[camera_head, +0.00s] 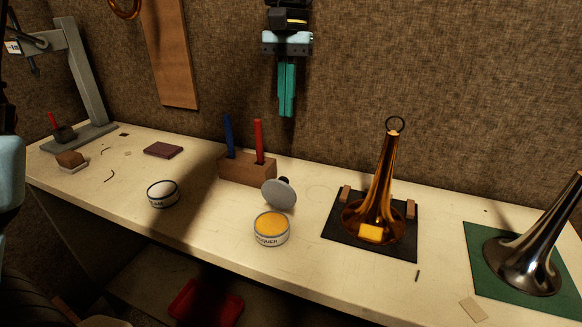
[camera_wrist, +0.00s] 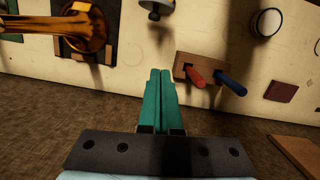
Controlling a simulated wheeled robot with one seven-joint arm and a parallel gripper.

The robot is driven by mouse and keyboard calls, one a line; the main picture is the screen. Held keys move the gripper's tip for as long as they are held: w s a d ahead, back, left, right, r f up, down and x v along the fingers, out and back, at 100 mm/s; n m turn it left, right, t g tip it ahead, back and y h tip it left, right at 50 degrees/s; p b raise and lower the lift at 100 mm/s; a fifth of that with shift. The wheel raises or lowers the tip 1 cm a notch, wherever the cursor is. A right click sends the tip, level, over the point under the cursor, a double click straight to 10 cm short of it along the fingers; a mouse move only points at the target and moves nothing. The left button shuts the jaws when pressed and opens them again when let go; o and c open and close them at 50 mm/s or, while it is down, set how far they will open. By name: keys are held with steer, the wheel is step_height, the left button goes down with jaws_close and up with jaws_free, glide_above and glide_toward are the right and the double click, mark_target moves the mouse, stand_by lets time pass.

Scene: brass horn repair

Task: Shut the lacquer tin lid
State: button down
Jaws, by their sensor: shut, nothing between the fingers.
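The lacquer tin (camera_head: 270,239) stands on the bench with its yellow contents showing and a partly readable label. Its grey lid (camera_head: 281,195) stands raised and tilted at the tin's back edge. I cannot tell how the two are joined. The lid also shows at the top edge of the wrist view (camera_wrist: 154,6), where the tin itself is out of frame. My gripper (camera_head: 287,113) has green fingers, pressed together and empty. It hangs above and behind the tin, in front of the wall, apart from the lid. The fingers also show in the wrist view (camera_wrist: 160,74).
A wooden block (camera_head: 247,170) with blue and red handles stands behind the lid. A second tin (camera_head: 163,194) with a white top is to the left. A brass horn bell (camera_head: 378,200) stands on a dark mat to the right, and a silver bell (camera_head: 528,258) beyond it.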

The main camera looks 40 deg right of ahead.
mark_target(281, 190)
steer(key=s+a+f+p, duration=0.3)
steer(key=s+f, duration=0.1)
steer(key=f, duration=0.5)
steer(key=shift+s+a+f, duration=0.2)
steer(key=shift+s+f, duration=0.15)
steer(key=shift+f, duration=0.05)
stand_by(0.4)
steer(key=shift+s+a+r+h+b, duration=0.1)
steer(key=shift+a+h+b, duration=0.05)
steer(key=shift+h+b, duration=0.15)
